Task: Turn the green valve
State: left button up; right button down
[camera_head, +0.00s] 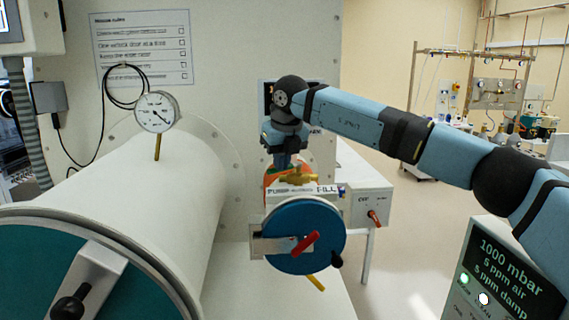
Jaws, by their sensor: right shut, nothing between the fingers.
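My right arm comes in from the right and bends down at its wrist. My right gripper (289,161) points down just above or behind a brass valve body (298,178). Its fingertips are small and partly hidden; it looks shut and empty. An orange part (271,174) shows beside the brass body. I cannot make out a green valve handle; it may be hidden by the gripper. My left gripper is not in view.
A large white cylinder (175,215) with a teal door (135,290) fills the left, with a pressure gauge (156,111) on top. A grey box with a red lever (374,218) stands right of the dial. A display panel (505,268) reads 1000 mbar at lower right.

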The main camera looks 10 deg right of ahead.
jog(key=shift+w+a+m, duration=0.25)
jog(key=shift+w+m, duration=0.05)
jog(key=shift+m, duration=0.4)
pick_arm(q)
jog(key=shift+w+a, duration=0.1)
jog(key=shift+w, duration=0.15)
pick_arm(e)
jog(key=shift+w+a+m+h, duration=0.25)
jog(key=shift+w+m+h, duration=0.2)
jog(key=shift+m, duration=0.35)
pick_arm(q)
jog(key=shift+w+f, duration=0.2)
pick_arm(e)
jog(key=shift+w+a, duration=0.2)
jog(key=shift+w, duration=0.2)
dwell(0.6)
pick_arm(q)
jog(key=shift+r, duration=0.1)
pick_arm(e)
jog(key=shift+r, duration=0.1)
